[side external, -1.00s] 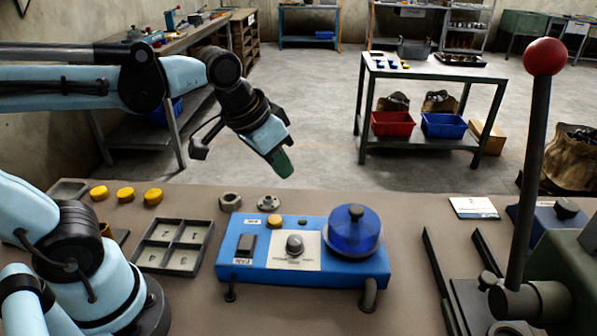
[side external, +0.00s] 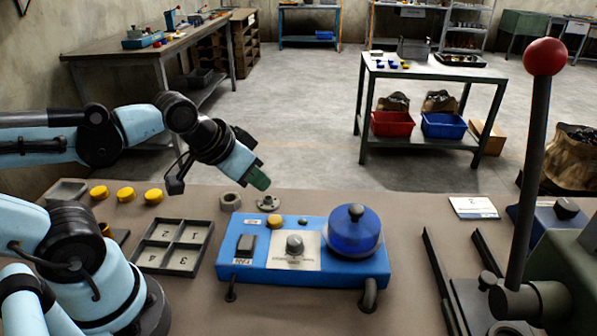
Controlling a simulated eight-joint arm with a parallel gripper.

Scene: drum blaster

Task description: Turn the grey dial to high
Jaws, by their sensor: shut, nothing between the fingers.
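The blue machine (side external: 258,278) stands on the brown bench in the middle. The grey dial (side external: 295,244) sits on a pale plate at the centre of its top. The print on the plate is too small to read, and I cannot tell which setting the dial points to. My gripper (side external: 261,182) is up and left of the dial, apart from it, in the air beyond the machine's back edge. Its green fingertips are together and hold nothing.
A blue drum (side external: 355,235) with a knob stands to the dial's right. A numbered tray (side external: 172,245) lies farther left. A red-ball lever (side external: 545,57) rises at the right.

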